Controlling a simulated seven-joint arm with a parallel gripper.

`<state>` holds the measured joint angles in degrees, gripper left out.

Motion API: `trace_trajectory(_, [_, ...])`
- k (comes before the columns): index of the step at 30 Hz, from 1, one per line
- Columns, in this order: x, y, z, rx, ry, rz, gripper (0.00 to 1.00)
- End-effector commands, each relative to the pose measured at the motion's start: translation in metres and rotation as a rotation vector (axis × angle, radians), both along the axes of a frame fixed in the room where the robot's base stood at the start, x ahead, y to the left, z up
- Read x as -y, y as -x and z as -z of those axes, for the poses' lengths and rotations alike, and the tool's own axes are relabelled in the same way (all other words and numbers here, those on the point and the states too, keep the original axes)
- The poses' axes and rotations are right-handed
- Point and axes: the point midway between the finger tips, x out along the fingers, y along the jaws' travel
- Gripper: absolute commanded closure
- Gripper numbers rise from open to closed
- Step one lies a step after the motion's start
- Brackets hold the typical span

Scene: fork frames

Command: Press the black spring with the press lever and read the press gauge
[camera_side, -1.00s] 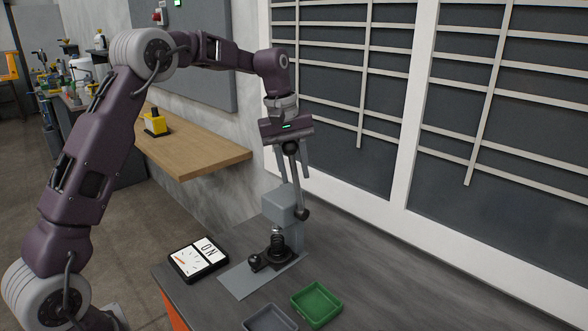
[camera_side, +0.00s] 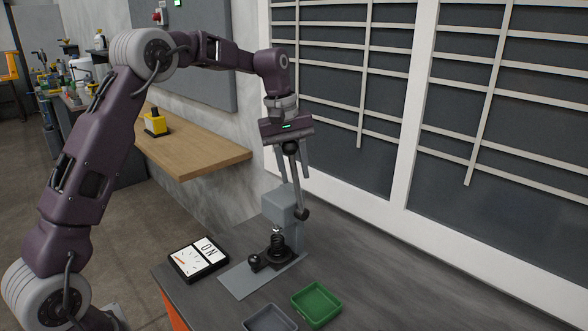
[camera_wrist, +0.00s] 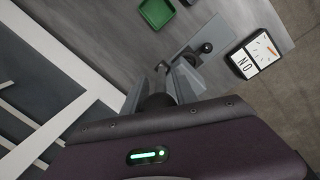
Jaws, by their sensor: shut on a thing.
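The grey press (camera_side: 284,205) stands on a grey base plate (camera_side: 240,283) on the dark table. The black spring (camera_side: 277,245) stands upright on a black seat at the foot of the press. The press lever (camera_side: 297,185) rises from its pivot ball, and its black knob (camera_side: 290,148) is between my gripper's fingers. My gripper (camera_side: 293,172) is shut on the lever's knob end, high above the spring.
A green tray (camera_side: 317,305) and a grey tray (camera_side: 269,320) sit in front of the press. A black knob (camera_side: 254,260) is beside the spring. A wooden shelf (camera_side: 190,150) with a yellow item is behind. The table at right is clear.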

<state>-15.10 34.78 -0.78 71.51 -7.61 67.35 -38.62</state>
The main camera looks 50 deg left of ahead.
Motion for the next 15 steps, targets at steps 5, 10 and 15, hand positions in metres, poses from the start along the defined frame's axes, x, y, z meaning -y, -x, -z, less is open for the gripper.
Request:
trace_trajectory(5, [0.000, -0.001, -0.001, 0.004, 0.001, 0.000, 1.00])
trace_trajectory(10, [0.000, 0.003, -0.001, 0.028, 0.000, 0.000, 1.00])
trace_trajectory(15, [0.000, 0.015, 0.002, 0.100, 0.000, -0.002, 1.00])
